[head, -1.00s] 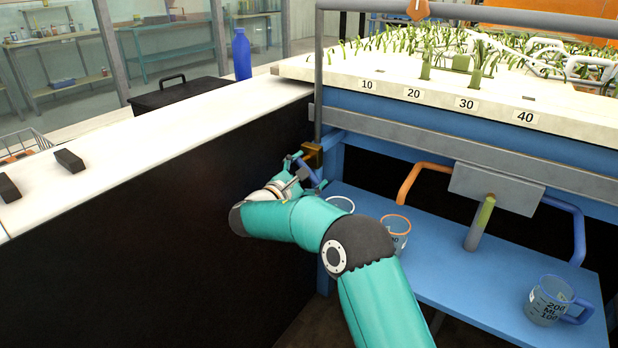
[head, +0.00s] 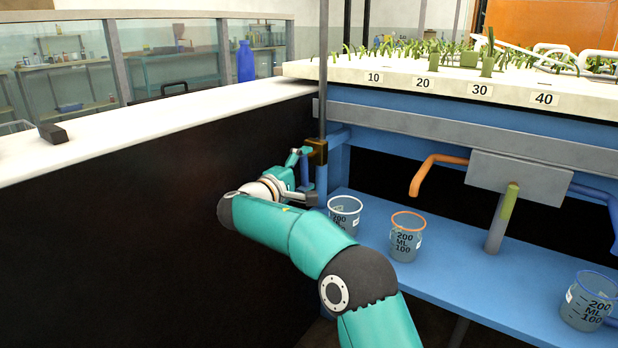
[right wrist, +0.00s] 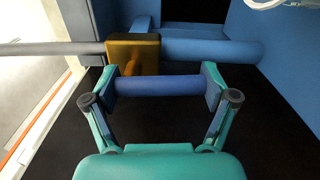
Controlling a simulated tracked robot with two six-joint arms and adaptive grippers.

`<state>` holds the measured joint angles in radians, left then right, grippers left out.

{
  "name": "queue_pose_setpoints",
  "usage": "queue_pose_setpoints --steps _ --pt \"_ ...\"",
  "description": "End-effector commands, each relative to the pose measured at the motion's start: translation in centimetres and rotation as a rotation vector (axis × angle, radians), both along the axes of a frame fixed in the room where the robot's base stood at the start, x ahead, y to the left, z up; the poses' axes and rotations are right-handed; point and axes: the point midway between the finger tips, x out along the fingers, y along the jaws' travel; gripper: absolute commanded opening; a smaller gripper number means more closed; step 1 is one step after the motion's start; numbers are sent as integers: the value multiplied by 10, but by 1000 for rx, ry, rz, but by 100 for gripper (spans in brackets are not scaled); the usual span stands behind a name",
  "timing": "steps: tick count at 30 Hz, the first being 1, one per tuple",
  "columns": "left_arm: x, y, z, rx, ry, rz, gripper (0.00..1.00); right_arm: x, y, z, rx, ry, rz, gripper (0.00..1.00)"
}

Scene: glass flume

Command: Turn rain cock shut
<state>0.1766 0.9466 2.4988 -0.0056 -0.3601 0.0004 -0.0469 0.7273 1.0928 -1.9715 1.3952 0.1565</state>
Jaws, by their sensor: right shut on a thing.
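The rain cock's brass body (head: 317,152) sits on the upright grey pipe at the flume's near left corner. In the right wrist view the brass body (right wrist: 132,50) joins a grey pipe and a blue pipe. Its blue lever (head: 305,170) hangs close to upright in the head view. My right gripper (head: 306,176) is shut on the lever, one finger above and one below. In the right wrist view the blue lever (right wrist: 158,86) spans between the two fingertips of the gripper (right wrist: 161,87). My left gripper is out of view.
A black-sided bench (head: 120,220) with a white top stands close on the left. On the blue shelf (head: 450,270) stand a white-rimmed jug (head: 344,214), an orange-rimmed jug (head: 407,240) and a blue-rimmed jug (head: 588,303). An orange pipe (head: 430,170) hangs above the shelf.

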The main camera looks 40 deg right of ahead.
Motion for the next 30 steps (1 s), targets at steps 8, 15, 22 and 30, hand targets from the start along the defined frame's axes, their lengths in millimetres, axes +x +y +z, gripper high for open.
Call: queue_pose_setpoints --steps 8,15,22,30 --pt "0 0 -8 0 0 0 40 3 3 -4 26 -67 2 22" --pt "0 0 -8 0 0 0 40 3 3 -5 31 -76 2 22" --pt "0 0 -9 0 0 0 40 3 3 -6 34 -75 1 91" --pt "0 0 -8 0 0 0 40 3 2 -4 30 -76 1 100"
